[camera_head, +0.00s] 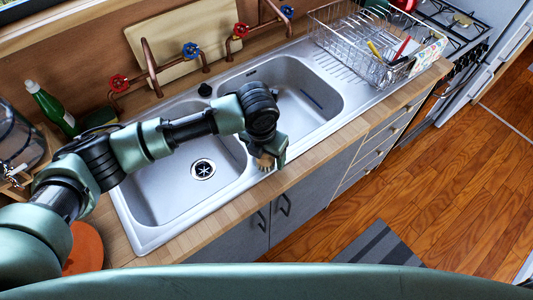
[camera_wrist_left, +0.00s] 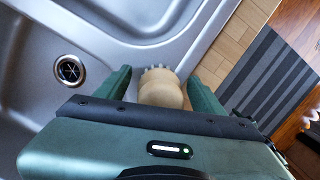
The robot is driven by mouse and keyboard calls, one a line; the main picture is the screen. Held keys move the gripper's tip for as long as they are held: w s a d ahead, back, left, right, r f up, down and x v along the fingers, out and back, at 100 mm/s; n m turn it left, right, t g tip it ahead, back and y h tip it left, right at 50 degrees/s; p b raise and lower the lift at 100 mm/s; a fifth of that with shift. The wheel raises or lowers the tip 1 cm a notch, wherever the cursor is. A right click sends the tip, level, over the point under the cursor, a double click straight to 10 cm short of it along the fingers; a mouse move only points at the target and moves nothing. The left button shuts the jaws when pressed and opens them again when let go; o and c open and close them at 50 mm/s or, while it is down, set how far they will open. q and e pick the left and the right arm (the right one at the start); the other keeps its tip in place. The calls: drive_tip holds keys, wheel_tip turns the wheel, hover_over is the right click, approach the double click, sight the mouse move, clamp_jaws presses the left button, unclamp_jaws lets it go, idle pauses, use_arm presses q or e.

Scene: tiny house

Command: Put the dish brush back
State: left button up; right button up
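The dish brush has a beige wooden body and pale bristles. In the head view its lower part (camera_head: 264,162) shows at the front rim of the sink, below my left gripper (camera_head: 272,152). In the left wrist view the brush (camera_wrist_left: 160,90) stands between the two green fingers of my left gripper (camera_wrist_left: 157,92). The fingers look apart, with a gap on each side of the brush. The gripper hides part of the brush in the head view. My right gripper is not in view.
The double steel sink (camera_head: 150,190) is empty, with a drain in the left basin. A wire dish rack (camera_head: 335,30) holding red and yellow utensils stands at the right. Copper pipes with red and blue taps (camera_head: 190,50) rise behind. A green bottle (camera_head: 50,105) stands at left.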

use_arm(q)
drive_tip(key=r, duration=0.3)
drive_tip(key=s+r+b, duration=0.1)
drive_tip(key=r, duration=0.3)
drive_tip(key=r+b, duration=0.1)
drive_tip(key=r, duration=0.3)
drive_tip(key=shift+s+a+r, duration=0.15)
drive_tip(key=shift+s+a, duration=0.05)
drive_tip(key=shift+a, duration=0.2)
drive_tip(key=shift+s+r, duration=0.1)
drive_tip(key=shift+r, duration=0.35)
